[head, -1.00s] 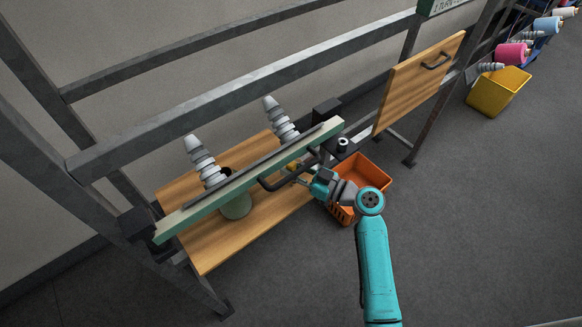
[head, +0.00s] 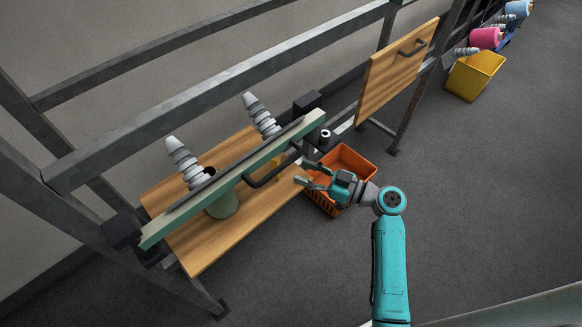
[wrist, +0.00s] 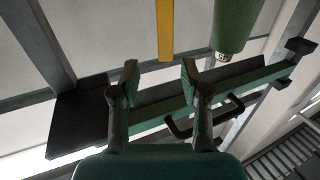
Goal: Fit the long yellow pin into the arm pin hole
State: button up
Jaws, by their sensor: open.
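The long yellow pin (wrist: 165,28) hangs into the top of the wrist view, beyond and above my fingertips and apart from them. In the head view a small yellow part (head: 276,160) shows behind the handle, mostly hidden by the arm. The arm is a long green bar (head: 235,178) with a black handle (head: 270,174); it also shows in the wrist view (wrist: 150,115). I cannot make out the arm pin hole. My gripper (head: 301,174) is open and empty, right of the handle and over the near side of the orange crate.
A wooden shelf (head: 215,240) lies under the arm, with grey-white cones (head: 184,163) behind it. An orange crate (head: 365,168) stands below my gripper. A dark bracket (head: 308,103) sits at the arm's right end. Open floor lies to the right.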

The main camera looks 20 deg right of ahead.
jog(key=shift+v, duration=1)
jog(key=shift+f, duration=0.1)
